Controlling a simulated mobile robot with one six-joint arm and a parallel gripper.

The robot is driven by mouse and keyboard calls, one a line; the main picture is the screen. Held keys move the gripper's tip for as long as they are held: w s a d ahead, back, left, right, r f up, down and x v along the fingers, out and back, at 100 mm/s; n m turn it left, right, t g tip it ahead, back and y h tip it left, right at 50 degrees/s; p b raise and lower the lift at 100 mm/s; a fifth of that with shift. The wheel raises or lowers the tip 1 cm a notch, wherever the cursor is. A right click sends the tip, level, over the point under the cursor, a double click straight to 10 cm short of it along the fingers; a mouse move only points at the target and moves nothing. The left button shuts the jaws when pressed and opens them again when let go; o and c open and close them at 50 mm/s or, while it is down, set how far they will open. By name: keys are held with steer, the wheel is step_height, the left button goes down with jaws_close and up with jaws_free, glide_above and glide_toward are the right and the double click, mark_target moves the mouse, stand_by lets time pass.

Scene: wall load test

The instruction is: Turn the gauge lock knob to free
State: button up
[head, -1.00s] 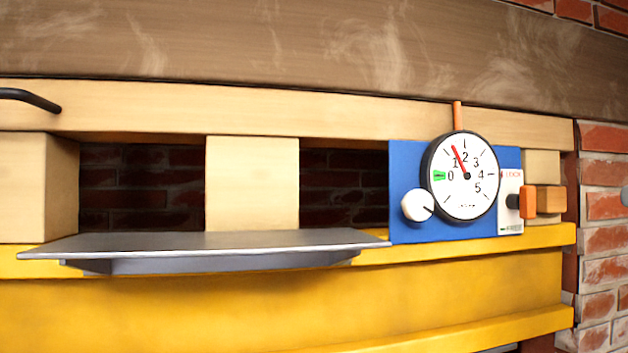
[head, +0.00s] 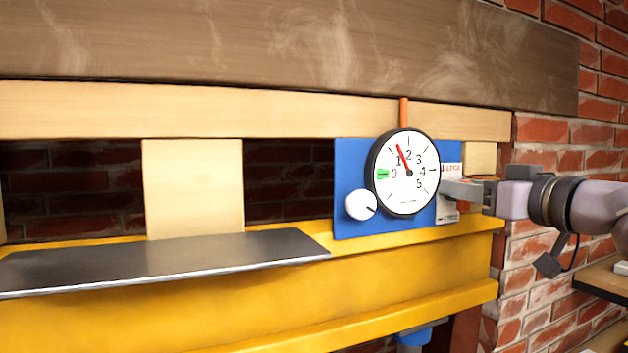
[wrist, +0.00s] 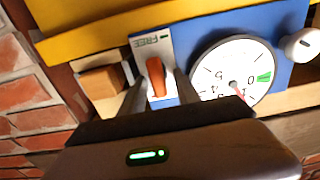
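The gauge lock knob is an orange bar handle (wrist: 156,77) on a white label plate (wrist: 152,42) that reads FREE at one end. In the wrist view the bar lies roughly along the plate's length; I cannot tell which end is its pointer. My gripper (wrist: 160,88) has one finger on each side of the bar, apart, with small gaps showing. In the head view my gripper (head: 462,190) reaches in from the right and hides the knob; part of the plate (head: 448,168) with red LOCK lettering shows. The round gauge (head: 408,172) has its red needle between 1 and 2.
A white round knob (head: 361,205) sits at the gauge's lower left on the blue panel (head: 349,160). A wooden block (wrist: 102,81) stands beside the plate. A grey shelf (head: 160,257) juts out at left above the yellow beam (head: 300,300). Brick wall (head: 560,135) is at right.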

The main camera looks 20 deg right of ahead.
jaws_close()
steer(key=m+b, duration=0.2)
steer(key=b, duration=0.1)
steer(key=shift+d+f+m, duration=0.2)
steer(key=shift+m, duration=0.2)
steer(key=m, duration=0.1)
steer(key=m+b, duration=0.1)
steer(key=m, duration=0.1)
steer(key=m+b, duration=0.1)
steer(key=m, duration=0.1)
steer(key=shift+d, duration=0.25)
steer(key=shift+d+f+m+b, duration=0.1)
steer(key=shift+f+m+b, duration=0.05)
steer(key=shift+m, duration=1.5)
steer(key=shift+d+f+m+b, duration=0.1)
steer(key=shift+f+m+b, duration=0.05)
steer(key=shift+m, duration=1.55)
steer(key=shift+f+m+b, duration=0.15)
steer(key=shift+m, duration=1.5)
